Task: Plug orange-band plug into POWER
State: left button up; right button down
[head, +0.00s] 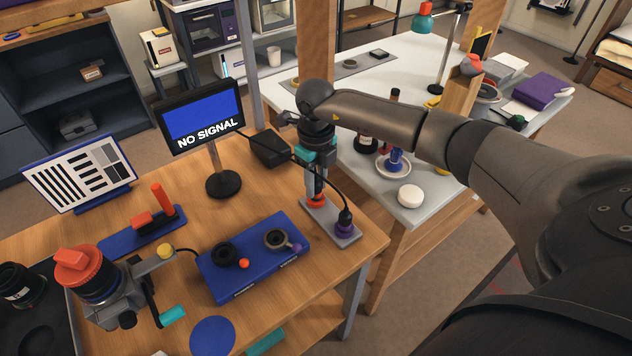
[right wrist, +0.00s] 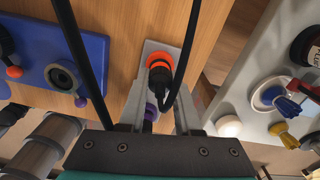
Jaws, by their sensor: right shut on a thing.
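My right gripper (head: 318,188) points down over a grey plate (head: 342,238) at the table's right edge. In the right wrist view its fingers (right wrist: 164,105) are shut on the black plug (right wrist: 160,76), which has orange (right wrist: 158,60) around its far end. The orange (head: 316,201) also shows low under the gripper in the head view. I cannot tell band from socket ring there, nor how deep the plug sits. A second black plug (head: 345,216) stands on the purple fitting (head: 344,229) of the same plate. No POWER label is readable. My left gripper is out of view.
Black cable (head: 325,173) hangs beside the gripper. A black box (head: 270,148) and a monitor (head: 202,115) reading NO SIGNAL stand behind. A blue block (head: 228,280) with dark rings lies left. A white table (head: 420,205) adjoins right.

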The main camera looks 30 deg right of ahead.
aim_at(316, 182)
jog(key=shift+r+p, duration=0.45)
jog(key=shift+r, duration=0.15)
dwell(0.4)
jog(key=shift+r+p, duration=1.85)
jog(key=shift+r, duration=0.35)
